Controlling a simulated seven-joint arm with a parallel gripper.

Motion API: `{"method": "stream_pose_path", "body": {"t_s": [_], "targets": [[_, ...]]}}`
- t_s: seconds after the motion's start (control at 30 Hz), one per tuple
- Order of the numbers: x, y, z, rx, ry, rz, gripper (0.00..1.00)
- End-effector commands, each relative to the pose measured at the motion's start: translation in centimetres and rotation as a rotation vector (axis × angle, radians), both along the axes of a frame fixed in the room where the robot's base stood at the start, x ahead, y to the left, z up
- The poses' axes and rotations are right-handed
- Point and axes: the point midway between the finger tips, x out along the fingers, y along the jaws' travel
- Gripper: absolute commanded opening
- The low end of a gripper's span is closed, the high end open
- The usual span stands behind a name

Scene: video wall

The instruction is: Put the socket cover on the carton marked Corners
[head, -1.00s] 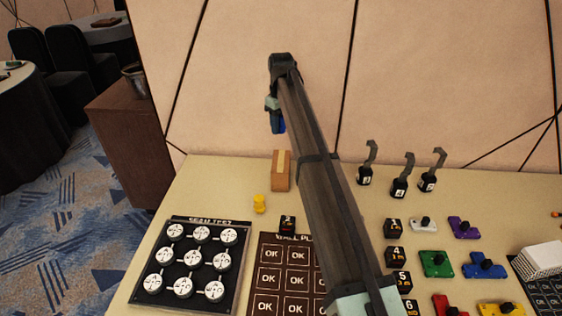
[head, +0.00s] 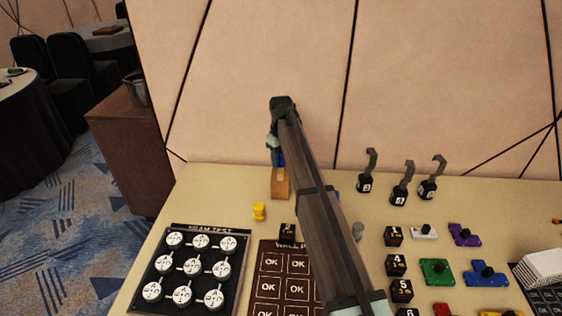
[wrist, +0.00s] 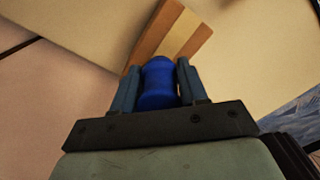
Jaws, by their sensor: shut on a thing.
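A blue piece, apparently the socket cover (wrist: 158,86), is held between the two fingers of my gripper (wrist: 158,80) in the wrist view. In the head view my gripper (head: 278,158) points down at the back of the table, with the blue piece (head: 281,160) just showing. A brown carton with a pale tape strip (head: 281,188) stands directly below in the head view. It also shows beyond the blue piece in the wrist view (wrist: 150,43). Whether the piece touches the carton top is unclear. No "Corners" marking is readable.
A yellow piece (head: 259,211) stands in front of the carton. Black blocks with hooks (head: 401,196) stand right of my arm. A board of white discs (head: 163,265) and an OK board (head: 270,265) lie in front. The wall rises behind the table.

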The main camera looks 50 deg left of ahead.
Motion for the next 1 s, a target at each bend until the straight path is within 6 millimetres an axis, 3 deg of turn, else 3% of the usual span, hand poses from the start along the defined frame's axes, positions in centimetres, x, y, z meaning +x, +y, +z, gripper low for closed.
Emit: {"method": "stream_pose_path", "body": {"t_s": [0.1, 0.5, 0.53, 0.77, 1.0], "targets": [[-0.02, -0.02, -1.24, 0.000, 0.000, 0.000, 0.14], [-0.01, -0.01, -1.60, 0.000, 0.000, 0.000, 0.14], [-0.01, -0.01, -1.55, 0.000, 0.000, 0.000, 0.45], [-0.01, 0.00, -1.53, 0.000, 0.000, 0.000, 0.67], [0.00, 0.00, -1.48, 0.000, 0.000, 0.000, 0.68]]}}
